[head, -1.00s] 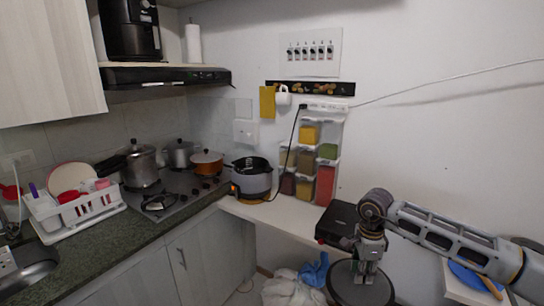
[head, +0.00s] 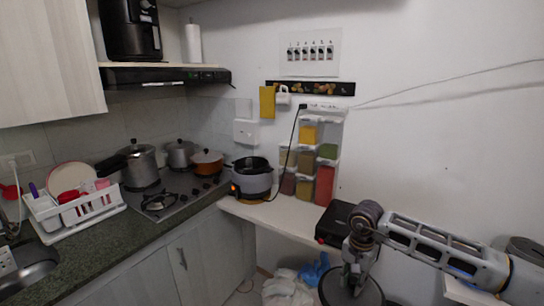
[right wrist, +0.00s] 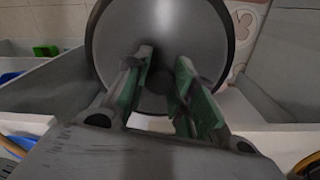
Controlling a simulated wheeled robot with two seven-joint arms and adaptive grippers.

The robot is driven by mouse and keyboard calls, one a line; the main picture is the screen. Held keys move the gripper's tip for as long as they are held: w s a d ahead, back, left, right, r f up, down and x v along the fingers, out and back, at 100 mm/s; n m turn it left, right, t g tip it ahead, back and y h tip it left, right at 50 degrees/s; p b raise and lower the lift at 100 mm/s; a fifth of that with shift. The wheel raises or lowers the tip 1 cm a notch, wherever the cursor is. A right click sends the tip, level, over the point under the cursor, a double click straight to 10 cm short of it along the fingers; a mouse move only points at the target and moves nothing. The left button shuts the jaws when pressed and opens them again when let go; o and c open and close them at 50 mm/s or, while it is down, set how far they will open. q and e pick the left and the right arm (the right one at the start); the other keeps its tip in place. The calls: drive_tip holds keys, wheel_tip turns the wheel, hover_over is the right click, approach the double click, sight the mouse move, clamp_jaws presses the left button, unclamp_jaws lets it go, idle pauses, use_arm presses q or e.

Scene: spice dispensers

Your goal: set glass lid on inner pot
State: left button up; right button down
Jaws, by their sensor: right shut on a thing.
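The dark round glass lid (head: 332,290) is at the bottom of the head view. It fills the upper middle of the right wrist view (right wrist: 120,30), with a dark rim. My right gripper (head: 354,283) is shut on the lid's knob, seen between its green-padded fingers in the right wrist view (right wrist: 165,75). The dark inner pot (head: 252,164) sits in the grey rice cooker (head: 252,181) on the white shelf, left of the lid and farther back. The lid is apart from the pot. My left gripper is not in view.
A black box (head: 338,222) stands on the white shelf (head: 268,215) near my right arm. Clear spice dispensers (head: 306,160) are on the wall right of the cooker. A stove with pots (head: 140,168) is at left. White and blue bags (head: 290,285) lie below the shelf.

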sight(346, 288)
drive_tip(key=n, duration=0.2)
drive_tip(key=shift+s+a+f+n, duration=0.1)
drive_tip(key=shift+a+f+n, duration=0.2)
drive_tip(key=shift+a+f, duration=0.1)
drive_tip(key=n, duration=0.2)
drive_tip(key=shift+s+a+f+n, duration=0.1)
drive_tip(key=shift+a+f+n, duration=0.2)
drive_tip(key=shift+f, duration=0.1)
drive_tip(key=shift+a+f+n, duration=0.1)
drive_tip(key=shift+f+n, duration=0.15)
drive_tip(key=shift+n, duration=0.45)
drive_tip(key=shift+s+a+f+n, duration=0.1)
drive_tip(key=shift+a+f+n, duration=0.05)
drive_tip(key=shift+n, duration=0.35)
drive_tip(key=shift+s+a+f+n, duration=0.1)
drive_tip(key=shift+f+n, duration=0.05)
drive_tip(key=shift+n, duration=0.35)
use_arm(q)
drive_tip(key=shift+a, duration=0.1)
use_arm(e)
drive_tip(key=shift+f+n, duration=0.1)
drive_tip(key=shift+n, duration=0.2)
